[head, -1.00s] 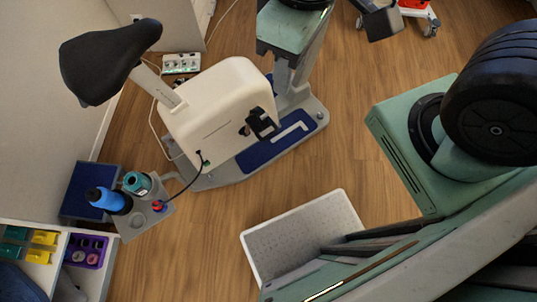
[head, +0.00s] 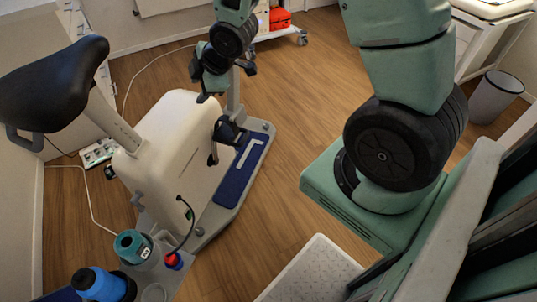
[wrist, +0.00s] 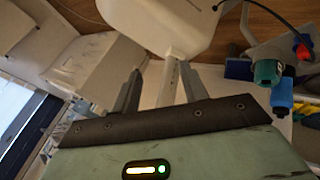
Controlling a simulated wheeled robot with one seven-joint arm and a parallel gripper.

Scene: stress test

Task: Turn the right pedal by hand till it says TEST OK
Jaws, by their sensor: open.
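The white exercise bike (head: 165,140) stands at the left in the head view, with a black saddle (head: 55,80). Its black pedal (head: 229,131) is on the side facing right, above the blue-topped base. My wrist (head: 215,82) hangs over the front of the bike, above the pedal and apart from it. My gripper (wrist: 160,72) shows two dark fingers spread apart, with nothing held between them. The pedal does not show in the wrist view. No TEST OK text is readable.
A grey tray holds a blue bottle (head: 98,284), a teal cup (head: 134,246) and a red knob (head: 172,261) with a black cable. A power strip (head: 98,153) lies behind the bike. A white step (head: 312,272) and a bin (head: 496,96) stand right. Wooden floor lies clear between.

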